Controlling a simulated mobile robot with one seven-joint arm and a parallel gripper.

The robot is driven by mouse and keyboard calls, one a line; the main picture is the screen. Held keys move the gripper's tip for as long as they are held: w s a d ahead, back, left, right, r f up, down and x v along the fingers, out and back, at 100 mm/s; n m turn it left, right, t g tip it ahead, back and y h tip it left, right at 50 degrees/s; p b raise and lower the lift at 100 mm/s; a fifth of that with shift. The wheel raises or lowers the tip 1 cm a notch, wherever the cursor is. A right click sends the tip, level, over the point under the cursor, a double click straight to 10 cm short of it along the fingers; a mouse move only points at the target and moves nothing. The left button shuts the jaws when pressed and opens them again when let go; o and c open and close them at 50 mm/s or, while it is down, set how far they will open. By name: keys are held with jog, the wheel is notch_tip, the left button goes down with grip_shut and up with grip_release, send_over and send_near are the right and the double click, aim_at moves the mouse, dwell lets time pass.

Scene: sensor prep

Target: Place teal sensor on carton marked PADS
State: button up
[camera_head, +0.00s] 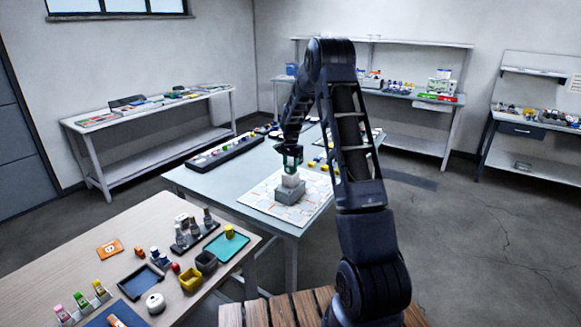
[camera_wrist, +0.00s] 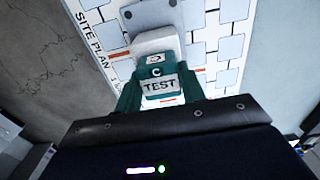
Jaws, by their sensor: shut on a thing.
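My gripper (camera_head: 290,158) is over the grey-blue table, and in the wrist view its jaws (camera_wrist: 158,92) are shut on a teal sensor (camera_wrist: 156,72) labelled "C" and "TEST". Just beyond the sensor is a white block (camera_wrist: 155,42); in the head view this white block (camera_head: 291,180) sits on a grey box (camera_head: 290,192) on a printed site plan board (camera_head: 258,198). I cannot tell whether the sensor touches the white block. I can read no PADS marking in either view, so I cannot tell which thing is that carton.
A black rack (camera_head: 224,152) and small coloured parts lie on the grey-blue table. Shelved benches line the walls.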

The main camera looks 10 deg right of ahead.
aim_at(291, 165)
jog(key=shift+f, duration=0.1)
jog(key=o, duration=1.1)
jog(key=shift+c, duration=0.2)
notch_tip(291, 165, up, 12)
jog(key=s+r+n+t, duration=0.1)
jog(key=s+r+n, duration=0.1)
jog(key=s+r, duration=0.9)
jog(key=s+d+r+n+t, duration=0.1)
jog(key=s+r+n, duration=0.15)
jog(key=s, duration=1.15)
jog(key=s+d+r+n+t, duration=0.15)
jog(key=s+r, duration=0.25)
jog(key=s, duration=1)
jog(key=s+f+n+t, duration=0.1)
jog(key=s+f+n, duration=0.2)
jog(key=s, duration=0.8)
jog(key=shift+s+a+f, duration=0.2)
jog(key=shift+s+a, duration=0.2)
